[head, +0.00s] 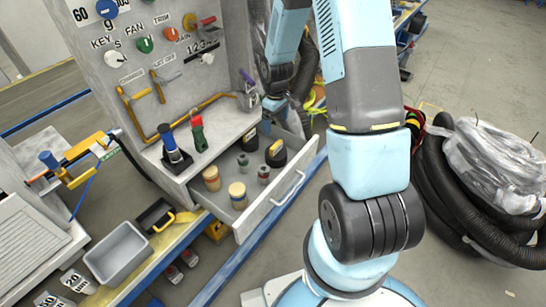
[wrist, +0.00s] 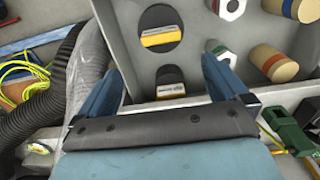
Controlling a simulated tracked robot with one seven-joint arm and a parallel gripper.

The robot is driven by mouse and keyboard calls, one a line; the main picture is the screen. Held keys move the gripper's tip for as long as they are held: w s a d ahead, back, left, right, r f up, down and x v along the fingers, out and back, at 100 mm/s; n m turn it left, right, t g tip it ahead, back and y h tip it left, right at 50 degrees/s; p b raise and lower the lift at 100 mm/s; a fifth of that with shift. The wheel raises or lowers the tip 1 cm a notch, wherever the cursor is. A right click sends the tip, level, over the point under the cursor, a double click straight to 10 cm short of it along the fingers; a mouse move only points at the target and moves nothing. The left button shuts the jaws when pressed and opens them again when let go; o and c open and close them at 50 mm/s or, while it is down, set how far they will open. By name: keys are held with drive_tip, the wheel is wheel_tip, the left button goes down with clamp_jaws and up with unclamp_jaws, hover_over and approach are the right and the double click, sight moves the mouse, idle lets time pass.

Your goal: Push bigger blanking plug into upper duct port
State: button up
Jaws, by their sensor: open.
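In the open grey drawer (head: 262,208), two black round pieces with yellow-and-white labels look like the blanking plugs. The bigger (head: 276,153) also shows in the wrist view (wrist: 161,22). The smaller (head: 265,131) lies behind it, and in the wrist view (wrist: 171,77) it is nearer my fingers. My gripper (wrist: 160,72) is open and empty, above the drawer's edge. The smaller plug shows between its two blue fingers, with the bigger one beyond; I see no contact. I cannot make out the upper duct port.
Tan banded cylinders (head: 238,194) and grey hex pieces (head: 263,173) share the drawer. A control panel (head: 150,50) with knobs stands behind. Red and blue-handled tools (head: 197,133) stand on its ledge. A grey bin (head: 118,254) is at left; black hose (head: 440,190) lies right.

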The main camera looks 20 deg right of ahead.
sight(276, 144)
wheel_tip(276, 144, down, 8)
drive_tip(key=shift+r, duration=0.1)
drive_tip(key=shift+s+f, duration=0.15)
drive_tip(key=shift+f, duration=1.2)
drive_tip(key=shift+s+f, duration=0.1)
drive_tip(key=shift+f, duration=1.2)
drive_tip(key=shift+c, duration=0.4)
drive_tip(key=c, duration=1.3)
